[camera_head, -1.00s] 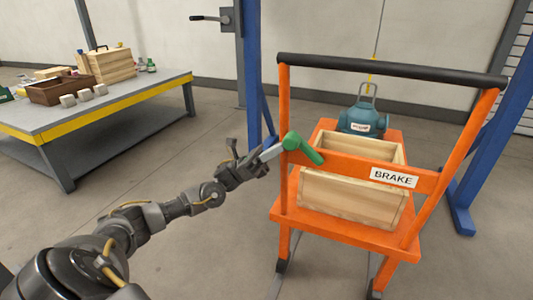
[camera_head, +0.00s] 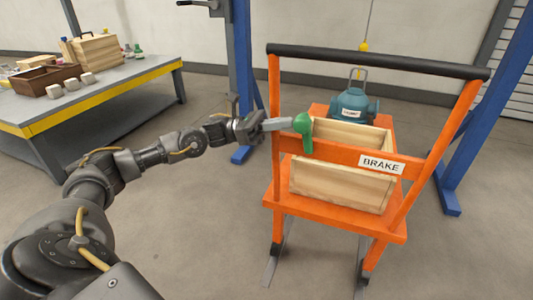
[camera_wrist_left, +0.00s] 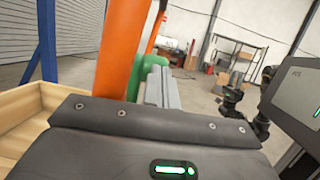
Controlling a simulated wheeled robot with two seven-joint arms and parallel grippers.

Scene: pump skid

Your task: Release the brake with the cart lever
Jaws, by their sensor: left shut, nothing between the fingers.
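The orange cart (camera_head: 335,208) has a black push bar, and a BRAKE label (camera_head: 381,164) on its crosspiece. The green cart lever (camera_head: 305,132) is at the left post, its arm hanging nearly straight down. It also shows in the left wrist view (camera_wrist_left: 150,64), beside the orange post (camera_wrist_left: 117,50). My left gripper (camera_head: 290,123) is shut and empty, its pale fingers pointing right, with the tips at the lever's upper end. They look to be touching it, but I cannot tell for sure. My right gripper is not in view.
A wooden crate (camera_head: 335,185) and a teal pump (camera_head: 352,104) ride on the cart. A workbench (camera_head: 100,88) with boxes and blocks stands at the left. Blue posts (camera_head: 480,110) rise behind the cart. The floor between bench and cart is clear.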

